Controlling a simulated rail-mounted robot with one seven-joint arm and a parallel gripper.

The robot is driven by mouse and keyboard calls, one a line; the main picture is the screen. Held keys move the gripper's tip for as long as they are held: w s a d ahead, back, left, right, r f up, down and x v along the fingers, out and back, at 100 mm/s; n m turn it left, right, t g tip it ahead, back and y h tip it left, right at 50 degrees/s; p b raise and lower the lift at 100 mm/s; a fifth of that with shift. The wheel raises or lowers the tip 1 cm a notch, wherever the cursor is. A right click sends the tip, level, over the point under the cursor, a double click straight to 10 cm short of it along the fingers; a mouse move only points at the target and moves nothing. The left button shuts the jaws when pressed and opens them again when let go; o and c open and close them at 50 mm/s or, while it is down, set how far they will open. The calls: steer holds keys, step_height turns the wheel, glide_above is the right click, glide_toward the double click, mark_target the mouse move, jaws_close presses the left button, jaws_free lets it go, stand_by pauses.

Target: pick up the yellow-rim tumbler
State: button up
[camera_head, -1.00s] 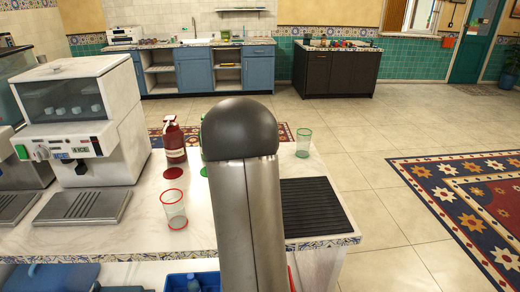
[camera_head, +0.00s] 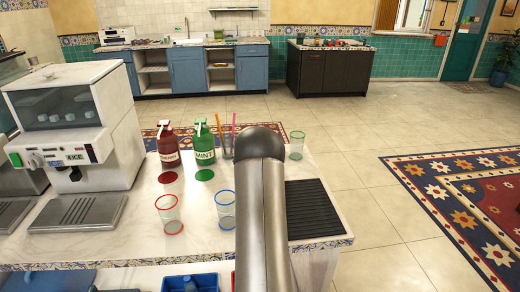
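I see no yellow-rim tumbler; my arm covers a strip of the counter (camera_head: 110,232) and may hide it. A clear red-rim tumbler (camera_head: 169,214) stands at the front of the counter. A blue-rim tumbler (camera_head: 226,210) stands to its right, just left of my arm. A green-rim tumbler (camera_head: 297,146) stands at the far right edge of the counter. Only my arm link shows, rising in front of the counter; my gripper is out of view.
A red syrup bottle (camera_head: 168,146) and a green mint bottle (camera_head: 204,146) stand at the back, with a red and a green coaster before them. Straws (camera_head: 233,130) stand beside them. An ice machine (camera_head: 75,125) is at left, a black ribbed mat (camera_head: 315,210) at right.

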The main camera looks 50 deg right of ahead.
steer(key=shift+w+d+f, duration=0.15)
steer(key=shift+d, duration=0.25)
steer(key=shift+c, duration=0.4)
steer(key=c, duration=1)
